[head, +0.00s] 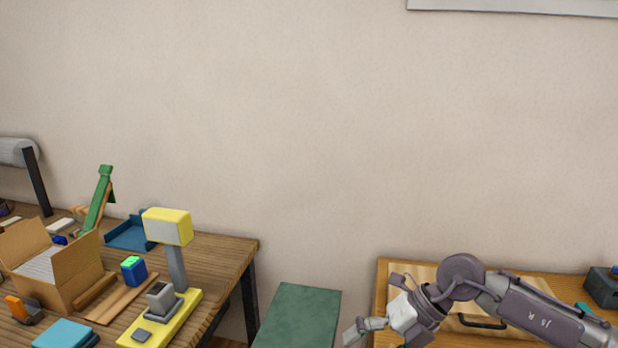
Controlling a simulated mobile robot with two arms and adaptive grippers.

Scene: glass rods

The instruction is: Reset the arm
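My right arm (540,312) reaches in from the lower right, over the right-hand wooden surface. Its gripper (352,334) points to the left and down, at the bottom edge of the picture, near a green panel. The fingers are partly cut off, so their opening is hard to judge. I see nothing held in it. My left gripper is not in the picture.
The left wooden table (225,262) carries an open cardboard box (85,265), a yellow-based device (170,228), a blue tray (128,236) and a green stand (99,200). A green panel (300,312) stands between the tables. A dark box (604,287) sits at far right.

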